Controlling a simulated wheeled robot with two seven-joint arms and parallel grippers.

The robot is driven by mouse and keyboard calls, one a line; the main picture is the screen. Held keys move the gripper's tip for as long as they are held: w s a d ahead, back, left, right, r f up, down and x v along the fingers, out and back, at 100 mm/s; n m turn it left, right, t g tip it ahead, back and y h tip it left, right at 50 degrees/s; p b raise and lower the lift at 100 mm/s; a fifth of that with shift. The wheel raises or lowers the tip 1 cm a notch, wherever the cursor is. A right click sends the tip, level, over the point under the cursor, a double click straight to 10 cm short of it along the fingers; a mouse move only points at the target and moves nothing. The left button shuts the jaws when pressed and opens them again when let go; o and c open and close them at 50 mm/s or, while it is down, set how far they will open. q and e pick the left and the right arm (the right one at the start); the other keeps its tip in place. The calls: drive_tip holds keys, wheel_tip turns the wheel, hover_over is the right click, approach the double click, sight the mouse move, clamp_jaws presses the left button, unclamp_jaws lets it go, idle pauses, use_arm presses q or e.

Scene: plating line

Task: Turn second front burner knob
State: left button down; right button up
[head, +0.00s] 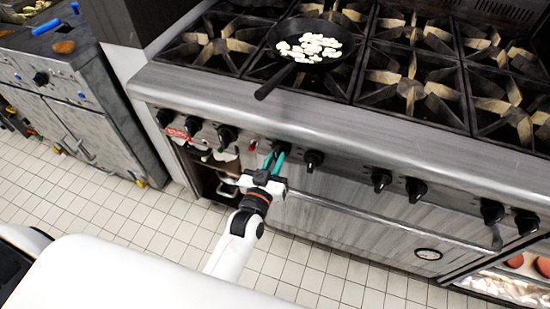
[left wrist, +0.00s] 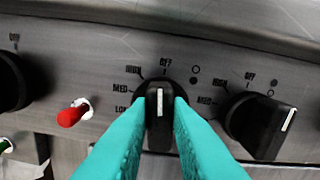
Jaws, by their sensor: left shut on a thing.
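A black burner knob (left wrist: 160,118) sits between the teal fingers of my left gripper (left wrist: 160,130) in the left wrist view. The fingers are shut on it, one on each side. Its white pointer line stands upright, towards the top of the dial; HIGH, MED and LOW are printed at its left. In the head view my left gripper (head: 274,162) reaches the stove's front panel, and its fingers mostly hide this knob. Another black knob (left wrist: 262,125) is to the right, its white line tilted; it also shows in the head view (head: 313,159). My right gripper is not in view.
A red indicator (left wrist: 74,113) sits left of the held knob. More black knobs (head: 382,179) line the panel. A black pan (head: 310,58) with pale pieces rests on the stove grates (head: 410,90). Below is an oven door handle (head: 390,228). Tiled floor is clear at the left.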

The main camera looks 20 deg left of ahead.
use_arm(q)
drive_tip(key=n+p, duration=0.1)
drive_tip(key=n, duration=0.2)
drive_tip(key=shift+a, duration=0.1)
drive_tip(key=shift+n+p, duration=0.6)
drive_tip(key=shift+n, duration=1.3)
drive_tip(key=shift+f, duration=0.1)
drive_tip(key=c, duration=1.3)
unclamp_jaws()
drive_tip(key=shift+c, duration=0.2)
drive_tip(key=shift+s, duration=0.1)
drive_tip(key=s, duration=1.2)
drive_tip(key=shift+a+b, duration=0.25)
drive_tip(key=shift+b, duration=0.1)
drive_tip(key=shift+w, duration=0.1)
